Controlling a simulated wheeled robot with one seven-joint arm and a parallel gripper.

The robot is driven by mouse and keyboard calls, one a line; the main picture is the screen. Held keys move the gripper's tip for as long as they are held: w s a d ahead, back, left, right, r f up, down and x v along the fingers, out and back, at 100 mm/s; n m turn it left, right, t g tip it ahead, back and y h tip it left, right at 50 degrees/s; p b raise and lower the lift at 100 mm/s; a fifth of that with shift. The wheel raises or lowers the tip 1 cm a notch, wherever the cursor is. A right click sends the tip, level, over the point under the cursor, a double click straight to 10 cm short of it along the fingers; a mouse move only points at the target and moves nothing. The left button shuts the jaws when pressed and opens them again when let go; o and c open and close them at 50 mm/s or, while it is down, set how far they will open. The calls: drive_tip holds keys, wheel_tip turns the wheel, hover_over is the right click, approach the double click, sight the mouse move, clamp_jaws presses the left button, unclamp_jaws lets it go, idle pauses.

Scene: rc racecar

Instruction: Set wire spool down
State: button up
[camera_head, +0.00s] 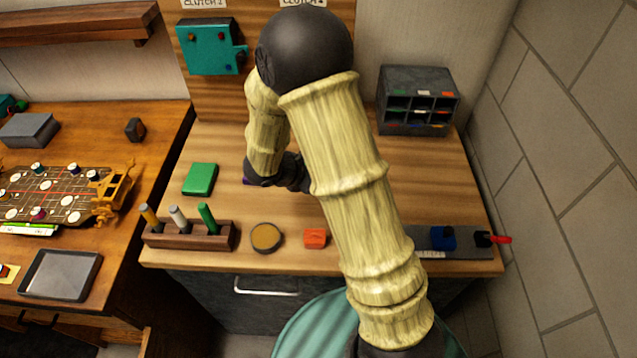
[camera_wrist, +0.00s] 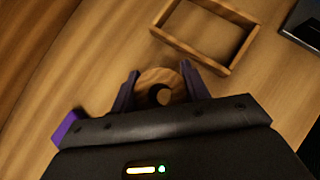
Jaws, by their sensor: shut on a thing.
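The wire spool (camera_wrist: 153,75) is a round wooden piece with a dark hole in its middle, in the wrist view. My gripper (camera_wrist: 159,88) is shut on it, with a purple finger at each side. The spool is over or on the light wooden bench top; I cannot tell whether it touches. In the head view my gripper (camera_head: 250,181) is low over the bench's middle left, mostly hidden by my arm, and the spool does not show there.
An open wooden frame (camera_wrist: 158,31) lies just beyond the spool. In the head view, a green block (camera_head: 200,179), a rack of coloured sticks (camera_head: 190,238), a round tan-topped disc (camera_head: 266,237) and an orange block (camera_head: 315,238) stand nearby. A dark cubby organizer (camera_head: 418,100) is at back right.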

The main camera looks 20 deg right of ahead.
drive_tip(key=shift+f, duration=0.2)
drive_tip(key=shift+f, duration=1.75)
drive_tip(key=shift+f, duration=0.15)
drive_tip(key=o, duration=1.1)
drive_tip(key=shift+r, duration=0.2)
drive_tip(key=v, duration=1.2)
drive_tip(key=shift+s, duration=0.1)
